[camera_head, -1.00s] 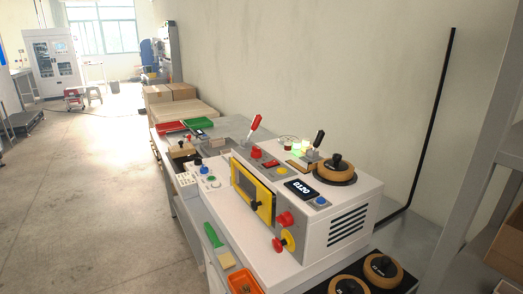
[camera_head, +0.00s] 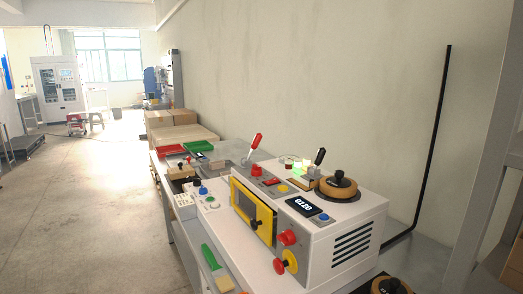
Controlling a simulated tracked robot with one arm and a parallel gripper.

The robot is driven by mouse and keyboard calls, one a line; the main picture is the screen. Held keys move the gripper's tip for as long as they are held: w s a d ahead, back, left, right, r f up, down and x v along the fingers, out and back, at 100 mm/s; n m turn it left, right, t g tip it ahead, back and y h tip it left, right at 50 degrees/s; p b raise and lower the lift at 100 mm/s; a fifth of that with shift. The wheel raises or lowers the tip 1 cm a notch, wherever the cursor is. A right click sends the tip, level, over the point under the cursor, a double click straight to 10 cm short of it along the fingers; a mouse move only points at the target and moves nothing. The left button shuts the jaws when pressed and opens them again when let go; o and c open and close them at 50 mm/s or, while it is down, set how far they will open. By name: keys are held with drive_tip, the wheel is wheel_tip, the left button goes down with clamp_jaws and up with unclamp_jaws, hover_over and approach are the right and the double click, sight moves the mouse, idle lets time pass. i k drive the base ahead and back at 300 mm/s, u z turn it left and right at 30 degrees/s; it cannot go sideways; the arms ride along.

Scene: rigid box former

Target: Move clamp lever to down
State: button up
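The white box-forming machine (camera_head: 330,215) stands on the bench right of centre. A lever with a red handle (camera_head: 256,141) rises from its far left end, tilted up and to the right. A second lever with a black handle (camera_head: 320,156) stands up near the back of the top, beside a small green-lit part. I cannot tell from the view which of the two is the clamp lever. Both handles point upward. My gripper is not in view.
The machine carries a yellow-framed window (camera_head: 253,208), a red knob (camera_head: 287,237), a display (camera_head: 303,207) and a round wooden weight (camera_head: 339,187). A green-handled tool (camera_head: 211,257) lies in front. The floor (camera_head: 90,220) at left is clear. A grey shelf frame (camera_head: 485,150) stands at right.

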sight(258, 136)
drive_tip(key=z, duration=0.55)
drive_tip(key=i, duration=1.4)
drive_tip(key=u, duration=0.45)
